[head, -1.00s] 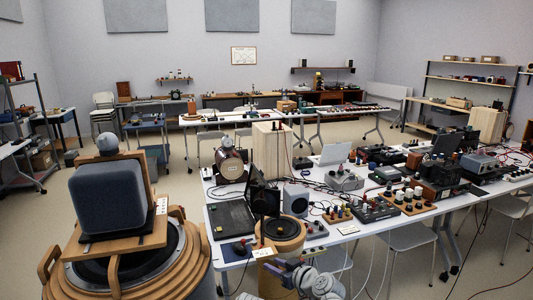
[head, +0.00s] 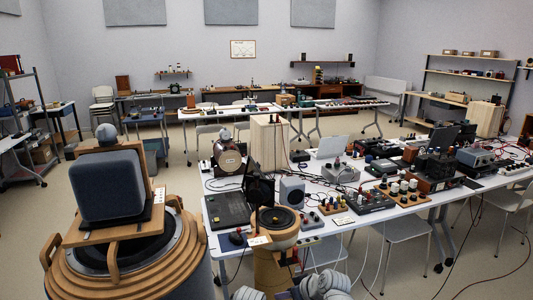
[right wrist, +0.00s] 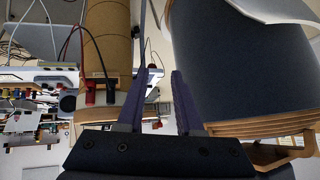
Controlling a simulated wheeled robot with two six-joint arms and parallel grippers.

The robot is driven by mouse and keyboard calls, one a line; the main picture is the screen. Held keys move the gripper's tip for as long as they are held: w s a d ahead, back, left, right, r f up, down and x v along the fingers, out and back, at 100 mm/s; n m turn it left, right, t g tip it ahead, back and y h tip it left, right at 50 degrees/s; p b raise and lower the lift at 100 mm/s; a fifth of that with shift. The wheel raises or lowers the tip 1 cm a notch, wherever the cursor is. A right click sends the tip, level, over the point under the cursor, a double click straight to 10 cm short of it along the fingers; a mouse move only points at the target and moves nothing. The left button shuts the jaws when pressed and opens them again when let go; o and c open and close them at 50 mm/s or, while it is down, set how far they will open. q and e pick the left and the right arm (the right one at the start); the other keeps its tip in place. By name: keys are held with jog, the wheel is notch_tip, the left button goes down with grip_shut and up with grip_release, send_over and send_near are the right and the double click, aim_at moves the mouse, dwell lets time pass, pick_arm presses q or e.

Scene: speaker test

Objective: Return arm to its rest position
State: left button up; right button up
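My right arm (head: 320,287) shows only as pale rounded parts at the bottom edge of the head view, below the near white table. In the right wrist view my right gripper (right wrist: 156,82) has its two dark purple fingers apart, with nothing between them. In that view a tan cylinder (right wrist: 108,42) with red and black plugs lies to the left of the fingers, and a large dark rounded body (right wrist: 240,65) lies to the right. The fingers appear apart from both. My left gripper is not in view.
A large wooden-ringed speaker (head: 160,262) with a dark padded box (head: 108,187) stands at the front left. A tan speaker stand (head: 275,262) stands at the white table's (head: 222,183) near corner. Electronics and cables crowd that table. Cables hang below its edge.

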jog(key=s+d+f+m+g+h, duration=0.3)
jog(key=s+d, duration=0.2)
jog(key=d, duration=0.1)
jog(key=s+d+f+m+g+h, duration=0.3)
jog(key=s+d, duration=0.3)
jog(key=s+a+n+h, duration=0.1)
jog(key=s+a+n, duration=0.3)
jog(key=a, duration=0.7)
jog(key=shift+s+a+r+g, duration=0.3)
jog(key=shift+s+a, duration=0.1)
jog(key=shift+s, duration=0.35)
jog(key=shift+d, duration=0.1)
